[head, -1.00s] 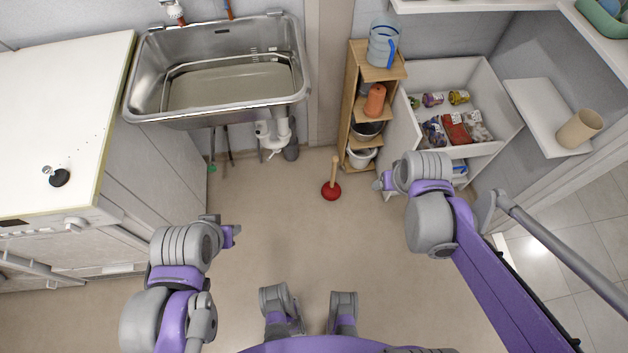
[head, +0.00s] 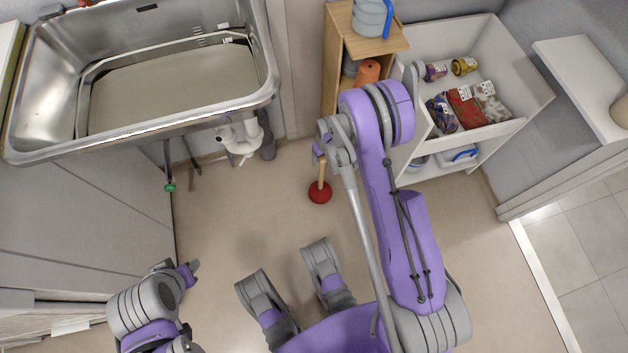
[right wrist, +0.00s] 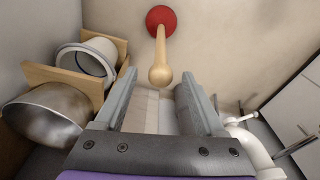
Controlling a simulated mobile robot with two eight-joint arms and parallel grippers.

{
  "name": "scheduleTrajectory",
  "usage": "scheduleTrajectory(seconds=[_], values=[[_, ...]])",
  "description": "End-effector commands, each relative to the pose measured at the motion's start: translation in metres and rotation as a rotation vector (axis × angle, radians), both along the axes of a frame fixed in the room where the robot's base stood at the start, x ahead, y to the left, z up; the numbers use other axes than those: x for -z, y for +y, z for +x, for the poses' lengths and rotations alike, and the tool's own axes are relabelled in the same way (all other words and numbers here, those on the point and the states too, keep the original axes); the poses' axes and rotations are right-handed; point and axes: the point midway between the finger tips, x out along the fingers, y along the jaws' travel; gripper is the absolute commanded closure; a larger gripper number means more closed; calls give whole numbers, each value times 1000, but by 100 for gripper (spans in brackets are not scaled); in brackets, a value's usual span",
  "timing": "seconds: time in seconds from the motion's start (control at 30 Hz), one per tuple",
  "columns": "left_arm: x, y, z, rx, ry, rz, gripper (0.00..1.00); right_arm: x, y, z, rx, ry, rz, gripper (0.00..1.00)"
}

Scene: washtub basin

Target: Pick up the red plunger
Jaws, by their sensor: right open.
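The red plunger (head: 320,192) stands upright on the floor, its wooden handle pointing up, between the sink and the wooden shelf. In the right wrist view the plunger's handle end (right wrist: 160,76) points toward the camera, just beyond the fingertips and between their lines, with the red cup (right wrist: 161,18) further off. My right gripper (head: 320,152) is near the top of the handle in the head view. Its fingers (right wrist: 157,88) are apart with nothing between them. My left gripper (head: 192,269) is low at the left, far from the plunger; its jaw opening is too small to make out.
A metal sink (head: 268,92) is at the upper left with white drain pipes (head: 238,140) below. The wooden shelf (head: 333,60) holds buckets, including a white bucket (right wrist: 88,62) and a metal bowl (right wrist: 42,115). Floor around the plunger is clear.

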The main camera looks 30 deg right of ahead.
Motion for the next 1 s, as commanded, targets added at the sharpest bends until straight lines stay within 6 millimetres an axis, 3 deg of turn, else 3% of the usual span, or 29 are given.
scheduleTrajectory(seconds=[0.2, 0.43, 0.7, 1.0], values=[[9, 0, 2, 0, 1, 0, 58, 35, 0, 5, 0, 0, 0, 28], [14, 0, 3, 0, 2, 0, 58, 53, 0, 8, -1, -1, 0, 28], [24, 0, 5, 0, 0, 0, 58, 90, 1, 14, 0, -1, -1, 28], [25, 0, 5, 0, 0, 0, 58, 95, 1, 14, 0, -1, 0, 28]])
